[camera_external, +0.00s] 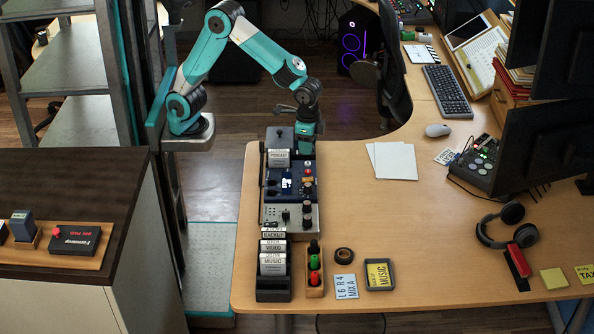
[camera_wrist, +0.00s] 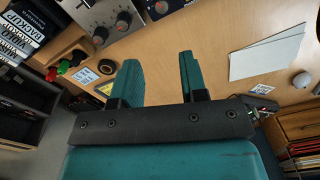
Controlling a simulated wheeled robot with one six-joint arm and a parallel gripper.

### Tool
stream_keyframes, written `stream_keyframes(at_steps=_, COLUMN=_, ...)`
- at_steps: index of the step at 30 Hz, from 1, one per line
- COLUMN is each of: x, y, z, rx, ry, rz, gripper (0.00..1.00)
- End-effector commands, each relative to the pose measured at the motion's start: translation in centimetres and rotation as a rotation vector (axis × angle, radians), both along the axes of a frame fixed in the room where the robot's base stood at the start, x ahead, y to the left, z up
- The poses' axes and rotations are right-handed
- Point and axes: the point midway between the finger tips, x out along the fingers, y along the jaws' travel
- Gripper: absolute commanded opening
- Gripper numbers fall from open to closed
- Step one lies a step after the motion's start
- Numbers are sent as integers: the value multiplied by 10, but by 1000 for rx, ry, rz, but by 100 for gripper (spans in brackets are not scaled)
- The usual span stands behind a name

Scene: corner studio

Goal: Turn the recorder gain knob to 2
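A blue-and-grey device with a small screen, which looks like the recorder (camera_external: 271,177), lies near the left edge of the desk. Below it in the outside view is a grey panel (camera_external: 270,214) with black knobs (camera_external: 306,207). Part of a grey panel with dark knobs (camera_wrist: 123,21) shows at the top of the wrist view. I cannot tell which knob is the gain knob, and no scale or setting is readable. My gripper (camera_external: 304,150) is over the far end of the device. In the wrist view my gripper (camera_wrist: 161,60) is open and empty, its fingers apart from the knobs.
A card rack (camera_external: 273,295), a holder with coloured plugs (camera_external: 314,292) and a tape roll (camera_external: 344,255) stand nearby. White paper sheets (camera_external: 392,161) lie to the right. The desk (camera_external: 375,218) between them is clear. A monitor (camera_external: 548,150) stands far right.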

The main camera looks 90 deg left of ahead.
Motion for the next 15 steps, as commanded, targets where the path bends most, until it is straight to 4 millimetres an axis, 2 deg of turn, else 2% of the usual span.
stream_keyframes(at_steps=5, x=-1, y=2, z=-31, rx=4, ry=6, rz=3, gripper=40)
stream_keyframes(at_steps=15, x=-1, y=5, z=-109, rx=4, ry=5, rz=4, gripper=40)
